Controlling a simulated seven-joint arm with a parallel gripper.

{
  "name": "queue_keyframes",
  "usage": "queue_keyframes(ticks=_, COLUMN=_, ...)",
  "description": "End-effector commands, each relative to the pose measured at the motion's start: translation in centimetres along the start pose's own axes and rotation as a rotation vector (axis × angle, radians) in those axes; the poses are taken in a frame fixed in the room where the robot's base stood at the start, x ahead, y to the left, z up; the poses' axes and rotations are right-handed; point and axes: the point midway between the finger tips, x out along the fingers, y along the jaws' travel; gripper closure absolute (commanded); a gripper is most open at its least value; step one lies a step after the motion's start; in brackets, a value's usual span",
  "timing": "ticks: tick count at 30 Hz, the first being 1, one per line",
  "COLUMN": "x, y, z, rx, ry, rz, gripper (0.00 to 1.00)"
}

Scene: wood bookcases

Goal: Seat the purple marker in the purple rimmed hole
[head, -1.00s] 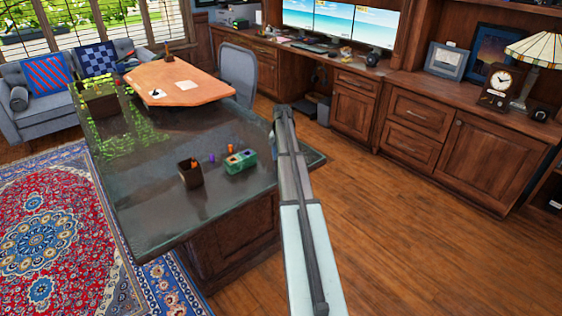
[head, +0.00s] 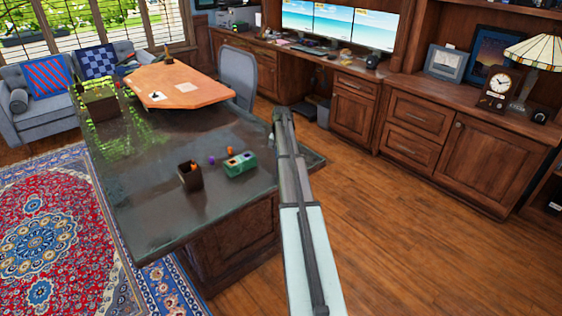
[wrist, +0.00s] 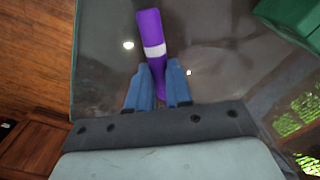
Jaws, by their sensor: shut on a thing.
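The purple marker (wrist: 149,32), with a white band, is held between the blue fingers of my gripper (wrist: 157,82) in the wrist view. It points away from the gripper, over the dark desk top. A green block (head: 240,164) sits on the desk in the head view, with small marks on top. A green thing, likely this block, shows at the upper right of the wrist view (wrist: 292,14), apart from the marker. I cannot make out the purple rimmed hole. My gripper is mostly hidden behind my arm in the head view.
A dark open box (head: 190,178) with an orange thing in it stands left of the block. A small purple thing (head: 211,160) and an orange thing (head: 229,151) are near the block. The glossy desk top (head: 150,205) is clear at the front left.

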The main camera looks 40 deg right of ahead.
Motion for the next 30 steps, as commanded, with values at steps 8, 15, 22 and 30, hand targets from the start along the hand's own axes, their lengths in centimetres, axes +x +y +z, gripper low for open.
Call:
queue_keyframes(ticks=8, x=-3.1, y=0.0, z=-0.1, rx=0.000, ry=0.002, rz=-0.001, gripper=1.00)
queue_keyframes(ticks=15, x=-7.2, y=0.0, z=-0.1, rx=0.000, ry=0.002, rz=-0.001, gripper=1.00)
queue_keyframes(ticks=22, x=-9.5, y=0.0, z=0.0, rx=0.000, ry=0.001, rz=0.000, gripper=1.00)
queue_keyframes(ticks=30, x=-10.0, y=0.3, z=1.0, rx=-0.006, ry=0.000, rz=0.000, gripper=1.00)
